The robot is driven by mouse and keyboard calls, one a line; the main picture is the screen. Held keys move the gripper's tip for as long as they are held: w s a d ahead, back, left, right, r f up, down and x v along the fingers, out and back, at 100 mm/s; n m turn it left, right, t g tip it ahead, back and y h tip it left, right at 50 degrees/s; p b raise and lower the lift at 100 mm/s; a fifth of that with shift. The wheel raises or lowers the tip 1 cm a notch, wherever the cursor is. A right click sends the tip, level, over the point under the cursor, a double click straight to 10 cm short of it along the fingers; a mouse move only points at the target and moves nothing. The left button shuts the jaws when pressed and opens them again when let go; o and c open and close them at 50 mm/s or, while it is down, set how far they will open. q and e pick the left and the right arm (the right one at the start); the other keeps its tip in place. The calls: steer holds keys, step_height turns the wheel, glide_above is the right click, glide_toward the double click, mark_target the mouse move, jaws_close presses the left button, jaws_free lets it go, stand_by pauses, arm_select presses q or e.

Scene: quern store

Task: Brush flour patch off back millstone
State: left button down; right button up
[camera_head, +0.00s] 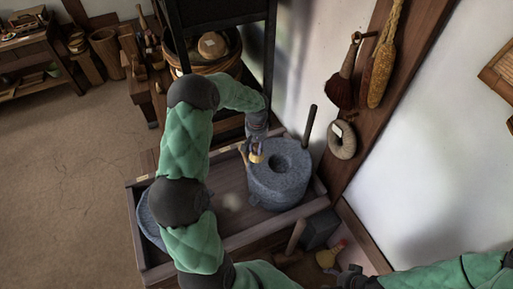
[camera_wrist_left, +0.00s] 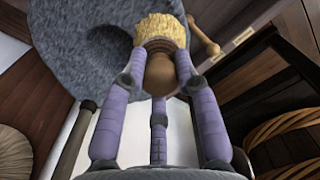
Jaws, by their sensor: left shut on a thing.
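The grey millstone (camera_head: 283,184), with a round hole in its top and a dark upright handle (camera_head: 309,127), stands at the right of the wooden trough (camera_head: 149,254). My left gripper (camera_head: 255,149) is at its left rim, shut on a small brush (camera_head: 257,158). In the left wrist view, the brush's straw bristles (camera_wrist_left: 160,27) overlap the stone's face (camera_wrist_left: 85,40); I cannot tell whether they touch. A second grey stone (camera_head: 149,222) is mostly hidden behind my left arm. No flour patch is clearly visible on either stone. My right gripper (camera_head: 350,277) is low right, its fingers unclear.
A dark wooden frame (camera_head: 271,60) stands behind the trough. A beam on the wall holds a hanging brush (camera_head: 343,82), a straw bundle (camera_head: 386,62) and a pale ring (camera_head: 342,141). A yellowish item (camera_head: 331,254) lies below, near my right gripper.

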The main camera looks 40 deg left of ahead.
arm_select(q)
steer(key=shift+r, duration=0.3)
steer(key=shift+r+p, duration=0.95)
steer(key=shift+r, duration=0.55)
steer(key=shift+f, duration=0.1)
